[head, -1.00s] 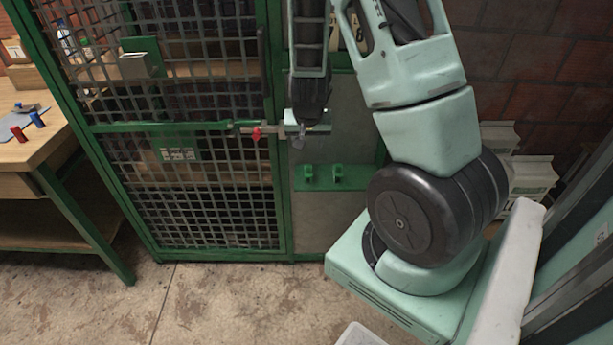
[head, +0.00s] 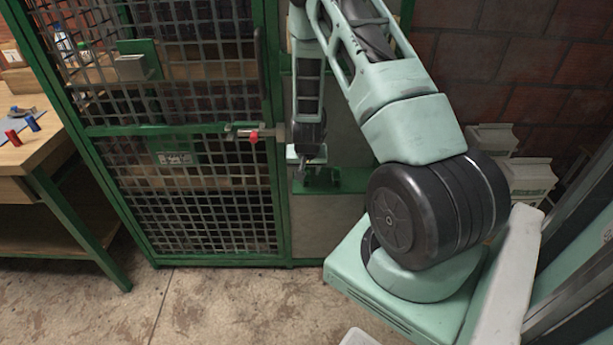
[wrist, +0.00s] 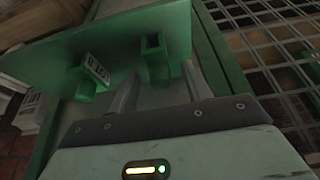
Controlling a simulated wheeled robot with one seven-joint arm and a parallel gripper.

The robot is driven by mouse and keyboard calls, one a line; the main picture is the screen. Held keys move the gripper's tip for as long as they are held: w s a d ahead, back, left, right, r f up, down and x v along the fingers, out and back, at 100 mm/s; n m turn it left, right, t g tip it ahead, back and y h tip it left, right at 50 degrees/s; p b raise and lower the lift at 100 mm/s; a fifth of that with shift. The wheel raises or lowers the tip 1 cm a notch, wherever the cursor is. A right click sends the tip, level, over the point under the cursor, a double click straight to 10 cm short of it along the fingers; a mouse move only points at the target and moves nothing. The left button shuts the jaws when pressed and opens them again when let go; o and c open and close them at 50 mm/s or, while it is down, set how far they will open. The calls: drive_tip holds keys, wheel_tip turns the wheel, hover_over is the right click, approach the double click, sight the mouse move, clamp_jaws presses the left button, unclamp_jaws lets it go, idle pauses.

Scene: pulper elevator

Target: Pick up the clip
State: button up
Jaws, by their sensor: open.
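A green ledge (head: 350,180) is fixed on the grey panel beside the mesh door, and it fills the top of the wrist view (wrist: 115,35). Two small green clip-like blocks stand out from it: one with a hollow end (wrist: 154,48) and one beside a white label (wrist: 84,82). I cannot tell for sure which piece is the clip. My gripper (wrist: 161,72) is open; its fingers straddle the hollow-ended block with nothing visibly gripped.
The green-framed mesh door (head: 190,190) has a latch with a red knob (head: 253,136), just left of my gripper. A wooden bench (head: 30,150) stands at the left, with red and blue pieces on it. The concrete floor (head: 210,305) in front is clear.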

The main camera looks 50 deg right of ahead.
drive_tip(key=shift+x, duration=1.05)
drive_tip(key=c, duration=1.1)
drive_tip(key=shift+o, duration=0.2)
